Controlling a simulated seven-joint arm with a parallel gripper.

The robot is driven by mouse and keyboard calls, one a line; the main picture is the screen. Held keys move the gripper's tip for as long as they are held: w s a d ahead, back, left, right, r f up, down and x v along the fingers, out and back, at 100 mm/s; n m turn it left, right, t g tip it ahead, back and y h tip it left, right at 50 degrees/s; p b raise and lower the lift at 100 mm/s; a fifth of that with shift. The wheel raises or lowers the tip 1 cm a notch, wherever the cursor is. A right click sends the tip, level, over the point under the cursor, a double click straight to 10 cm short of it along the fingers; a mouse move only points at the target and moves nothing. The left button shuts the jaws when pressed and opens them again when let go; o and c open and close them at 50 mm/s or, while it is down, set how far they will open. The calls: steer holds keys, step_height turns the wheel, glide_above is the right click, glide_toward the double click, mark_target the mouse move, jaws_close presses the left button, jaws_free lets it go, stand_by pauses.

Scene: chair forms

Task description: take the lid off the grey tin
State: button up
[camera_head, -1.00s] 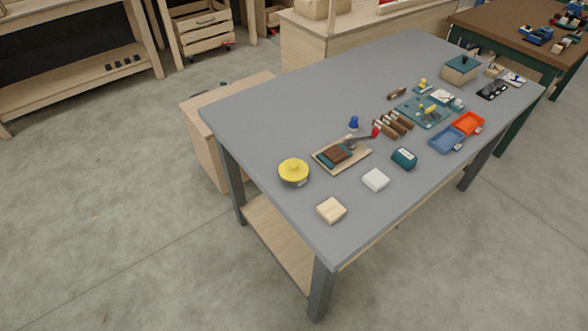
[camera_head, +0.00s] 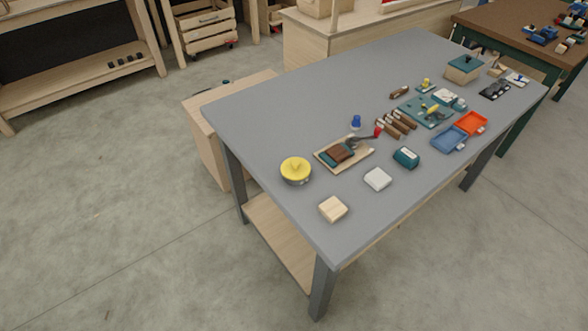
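A round grey tin (camera_head: 297,181) stands near the left front part of the grey table. A yellow lid (camera_head: 295,167) with a small raised knob sits on top of it and covers most of the tin. Only a strip of the tin's grey side shows below the lid. My gripper is not in view.
The grey table (camera_head: 290,105) also bears a wooden board (camera_head: 330,163) with brown pieces just right of the tin. A pale wooden block (camera_head: 333,209), a white block (camera_head: 377,179) and a teal box (camera_head: 406,157) lie toward the front. The table's left end is clear.

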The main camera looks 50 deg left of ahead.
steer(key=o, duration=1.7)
